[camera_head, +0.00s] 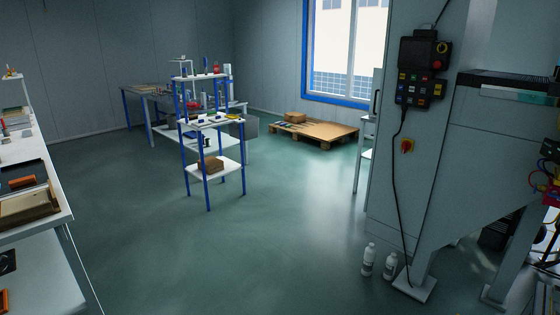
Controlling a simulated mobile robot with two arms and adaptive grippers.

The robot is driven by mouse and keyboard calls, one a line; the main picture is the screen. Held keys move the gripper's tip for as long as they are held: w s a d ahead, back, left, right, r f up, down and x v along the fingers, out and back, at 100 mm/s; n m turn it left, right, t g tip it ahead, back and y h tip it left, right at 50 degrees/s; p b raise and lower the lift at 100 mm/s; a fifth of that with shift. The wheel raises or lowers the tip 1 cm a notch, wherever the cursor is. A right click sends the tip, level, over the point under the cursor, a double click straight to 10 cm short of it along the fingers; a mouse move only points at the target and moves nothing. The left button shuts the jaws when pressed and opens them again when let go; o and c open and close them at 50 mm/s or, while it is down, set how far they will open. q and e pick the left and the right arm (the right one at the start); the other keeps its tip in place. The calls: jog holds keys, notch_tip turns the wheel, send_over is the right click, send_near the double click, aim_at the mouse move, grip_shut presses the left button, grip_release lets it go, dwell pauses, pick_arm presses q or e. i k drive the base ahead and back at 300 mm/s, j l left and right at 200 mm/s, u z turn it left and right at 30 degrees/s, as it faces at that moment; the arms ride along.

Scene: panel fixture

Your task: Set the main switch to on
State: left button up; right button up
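A black cable runs down from the panel to the floor, left of the switch. Neither of my grippers is in view.
Two white bottles (369,260) stand on the floor by the cabinet's foot (414,288). A white workbench (40,220) runs along the left. A blue-legged shelf cart (215,165) and a pallet (312,133) stand farther back. The green floor (260,240) between is clear.

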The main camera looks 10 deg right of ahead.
aim_at(405, 145)
jog(key=i+z, duration=0.85)
jog(key=i+j+z, duration=0.25)
jog(key=z, duration=0.2)
jog(key=i+j, duration=0.6)
jog(key=i, duration=0.15)
jog(key=i+j, duration=0.65)
jog(key=i, duration=0.15)
